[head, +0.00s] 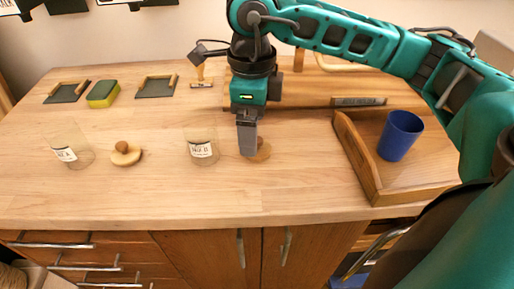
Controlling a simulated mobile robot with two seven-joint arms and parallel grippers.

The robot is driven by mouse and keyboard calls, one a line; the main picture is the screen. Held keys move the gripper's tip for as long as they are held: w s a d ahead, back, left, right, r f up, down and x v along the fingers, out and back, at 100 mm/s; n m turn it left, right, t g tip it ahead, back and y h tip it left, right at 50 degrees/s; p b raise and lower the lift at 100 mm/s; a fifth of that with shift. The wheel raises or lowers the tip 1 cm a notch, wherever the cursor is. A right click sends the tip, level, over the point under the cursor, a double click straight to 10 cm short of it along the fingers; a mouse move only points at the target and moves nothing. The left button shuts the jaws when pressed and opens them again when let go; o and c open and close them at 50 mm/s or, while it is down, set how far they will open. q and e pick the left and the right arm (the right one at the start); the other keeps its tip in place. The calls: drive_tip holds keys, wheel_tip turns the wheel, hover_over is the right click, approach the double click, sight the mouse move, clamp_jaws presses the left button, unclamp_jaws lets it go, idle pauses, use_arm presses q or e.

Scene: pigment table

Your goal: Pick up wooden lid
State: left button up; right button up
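One round wooden lid (130,157) with a darker knob lies on the table between two clear glass jars. A second wooden lid (265,153) lies right of the right-hand jar, partly hidden behind my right gripper (247,152). My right gripper points down with its fingertips at this second lid, over its left part. The fingers overlap in this view, so their gap and any contact with the knob are hidden. My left gripper is not in view.
Labelled jars (70,150) and (203,149) stand upright beside the lids. A wooden tray (357,165) holding a blue cup (400,136) is at right. A green-yellow sponge (103,95) and dark trays (67,92) and (157,87) lie behind. The table's front strip is clear.

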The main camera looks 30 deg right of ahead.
drive_tip(key=f, duration=0.4)
drive_tip(key=shift+d+f, duration=0.2)
drive_tip(key=shift+f, duration=0.15)
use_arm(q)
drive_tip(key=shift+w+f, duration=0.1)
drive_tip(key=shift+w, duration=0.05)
use_arm(e)
drive_tip(key=c, duration=1.1)
drive_tip(key=shift+r, duration=0.1)
drive_tip(key=shift+c, duration=0.2)
